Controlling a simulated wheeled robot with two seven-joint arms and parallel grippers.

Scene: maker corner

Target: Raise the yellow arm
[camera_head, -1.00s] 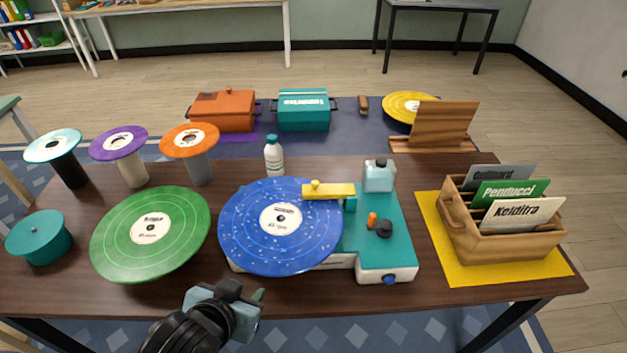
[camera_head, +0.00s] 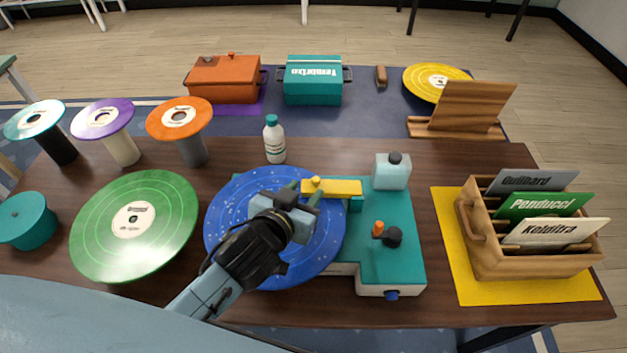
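The yellow arm (camera_head: 340,188) lies flat above the right side of the blue record (camera_head: 228,215). It has a small yellow knob at its left end. Its right end meets a teal block on the teal turntable (camera_head: 385,262). My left gripper (camera_head: 304,191) is over the blue record, its fingertips close to the arm's knob end. The fingers look parted, with nothing held; I cannot tell whether they touch the knob. The gripper hides the record's label. My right gripper is not in view.
An orange lever (camera_head: 378,228), a dark knob (camera_head: 394,237) and a pale blue block (camera_head: 391,172) stand on the turntable. A white bottle (camera_head: 274,142) stands behind. A green record (camera_head: 165,240) lies left; a wooden sleeve crate (camera_head: 500,264) stands right.

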